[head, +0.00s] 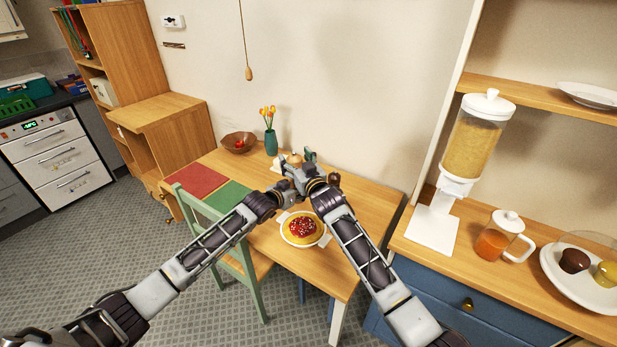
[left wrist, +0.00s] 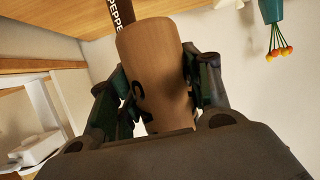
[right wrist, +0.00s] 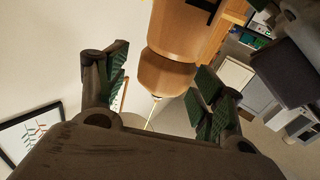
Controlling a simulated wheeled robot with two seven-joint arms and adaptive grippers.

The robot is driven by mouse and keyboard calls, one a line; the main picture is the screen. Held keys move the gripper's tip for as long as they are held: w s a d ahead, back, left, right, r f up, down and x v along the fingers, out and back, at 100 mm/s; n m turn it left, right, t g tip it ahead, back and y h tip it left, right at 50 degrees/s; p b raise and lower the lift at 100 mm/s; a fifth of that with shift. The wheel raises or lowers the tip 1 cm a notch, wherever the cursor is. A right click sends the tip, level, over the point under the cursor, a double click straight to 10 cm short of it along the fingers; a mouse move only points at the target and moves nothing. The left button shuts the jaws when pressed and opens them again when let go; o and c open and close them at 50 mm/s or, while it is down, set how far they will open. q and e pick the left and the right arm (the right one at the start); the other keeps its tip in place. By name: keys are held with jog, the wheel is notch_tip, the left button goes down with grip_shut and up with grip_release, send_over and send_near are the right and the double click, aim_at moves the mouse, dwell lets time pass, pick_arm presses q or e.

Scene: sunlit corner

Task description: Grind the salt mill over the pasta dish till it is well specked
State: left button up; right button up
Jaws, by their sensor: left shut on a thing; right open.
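The pasta dish (head: 302,229), a white handled bowl with yellow pasta and red topping, sits on the table below my grippers. White specks show on the red. My left gripper (left wrist: 155,75) is shut on a pale wooden mill (left wrist: 152,60); its dark lettering is partly hidden. In the right wrist view the mill's rounded wooden head (right wrist: 165,75) appears between the spread fingers of my right gripper (right wrist: 160,85), which is open. In the head view the grippers largely hide the mill. A dark label reading "PEPPE" (left wrist: 120,15) shows behind the held mill.
The wooden table (head: 368,207) also bears a teal flower vase (head: 271,142), a fruit bowl (head: 238,143), and red (head: 195,181) and green (head: 227,197) mats. A green chair (head: 222,240) stands at its near left. A counter with a dispenser (head: 470,140) and jug (head: 499,238) is at right.

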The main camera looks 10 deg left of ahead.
jog(key=v, duration=1.1)
dwell(0.5)
dwell(0.3)
